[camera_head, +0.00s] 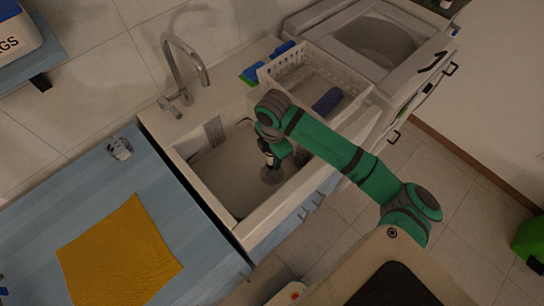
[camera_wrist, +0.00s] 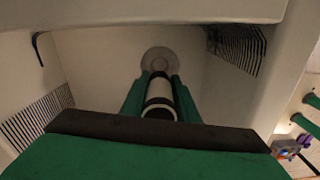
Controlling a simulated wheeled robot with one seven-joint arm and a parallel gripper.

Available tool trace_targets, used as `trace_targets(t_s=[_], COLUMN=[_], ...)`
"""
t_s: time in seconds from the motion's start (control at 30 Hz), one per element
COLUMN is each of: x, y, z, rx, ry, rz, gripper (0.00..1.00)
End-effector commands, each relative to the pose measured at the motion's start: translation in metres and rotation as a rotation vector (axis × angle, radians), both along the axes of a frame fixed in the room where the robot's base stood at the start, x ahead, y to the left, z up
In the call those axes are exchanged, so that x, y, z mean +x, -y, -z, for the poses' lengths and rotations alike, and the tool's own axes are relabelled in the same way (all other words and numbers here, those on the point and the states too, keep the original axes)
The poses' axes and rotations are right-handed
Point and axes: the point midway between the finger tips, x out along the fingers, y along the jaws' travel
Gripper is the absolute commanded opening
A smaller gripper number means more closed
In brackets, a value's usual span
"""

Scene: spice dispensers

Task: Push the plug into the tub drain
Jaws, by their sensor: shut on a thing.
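My gripper (camera_head: 269,160) reaches down into the white tub (camera_head: 213,200). In the wrist view, my gripper (camera_wrist: 158,88) has its two green fingers shut on a black-and-white cylinder (camera_wrist: 159,92), which looks like the plug's handle. A round grey disc (camera_wrist: 159,60) lies just beyond the cylinder's far end. It also shows in the head view as a grey disc (camera_head: 272,175) below the fingers, near the tub's right side. I cannot tell whether the disc is the plug's base or the drain, or whether they touch. The drain opening itself is not clearly visible.
The tub's walls stand close around my gripper. A faucet (camera_head: 184,70) rises at the back left. A white basket (camera_head: 315,75) with a dark blue roll sits at the right. A blue counter (camera_head: 100,200) with a yellow cloth (camera_head: 120,255) lies at left.

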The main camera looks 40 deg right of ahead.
Motion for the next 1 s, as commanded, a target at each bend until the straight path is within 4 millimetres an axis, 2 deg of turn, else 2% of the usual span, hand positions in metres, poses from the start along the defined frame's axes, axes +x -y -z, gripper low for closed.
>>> trace_targets(t_s=[0.37,1.0], x=[0.000,0.000], y=[0.002,0.002], z=[0.005,0.048], rx=[-0.002,-0.002], ry=[-0.001,-0.001], rz=[-0.002,-0.002], gripper=[0.05,0.05])
